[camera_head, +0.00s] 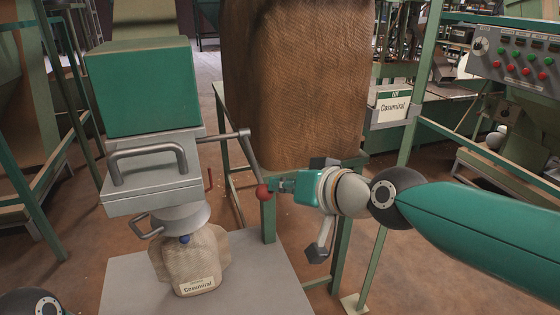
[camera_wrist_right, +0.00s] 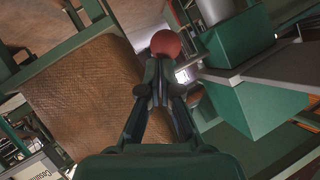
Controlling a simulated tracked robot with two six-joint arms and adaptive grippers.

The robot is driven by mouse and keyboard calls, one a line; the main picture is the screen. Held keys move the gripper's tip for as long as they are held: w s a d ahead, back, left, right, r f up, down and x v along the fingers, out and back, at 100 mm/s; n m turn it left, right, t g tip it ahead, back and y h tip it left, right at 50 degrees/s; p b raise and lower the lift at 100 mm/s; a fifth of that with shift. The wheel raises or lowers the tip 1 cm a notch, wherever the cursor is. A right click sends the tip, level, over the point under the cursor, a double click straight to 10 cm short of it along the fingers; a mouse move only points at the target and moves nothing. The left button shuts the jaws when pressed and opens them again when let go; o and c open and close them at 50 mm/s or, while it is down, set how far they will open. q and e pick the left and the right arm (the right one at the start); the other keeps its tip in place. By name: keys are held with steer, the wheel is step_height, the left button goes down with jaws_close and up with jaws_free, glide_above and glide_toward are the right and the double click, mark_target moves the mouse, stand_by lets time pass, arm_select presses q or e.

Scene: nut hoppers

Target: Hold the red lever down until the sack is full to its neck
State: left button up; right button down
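The red lever is a grey rod ending in a red ball knob (camera_head: 263,192). It slants steeply down from a pivot on the right of the grey dispenser (camera_head: 160,185). My right gripper (camera_head: 275,186) meets the knob from the right, its fingers together. In the right wrist view the knob (camera_wrist_right: 166,43) sits just beyond the fingertips (camera_wrist_right: 157,68); I cannot tell whether they pinch it. The tan sack (camera_head: 192,262), labelled "Cosumiral", stands upright under the spout (camera_head: 180,217). Its sides bulge, but the level inside is hidden. My left gripper is out of view.
A green hopper box (camera_head: 145,88) tops the dispenser. The sack rests on a grey platform (camera_head: 250,272). A large brown sack (camera_head: 300,80) stands behind my right gripper, beside a green post (camera_head: 405,150). A button panel (camera_head: 520,58) is at the far right.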

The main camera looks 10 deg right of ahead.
steer(key=w+r+p+v, duration=0.1)
steer(key=r+v, duration=0.1)
steer(key=v, duration=1)
steer(key=shift+d+r+p, duration=0.3)
steer(key=shift+d+p, duration=0.1)
stand_by(1.0)
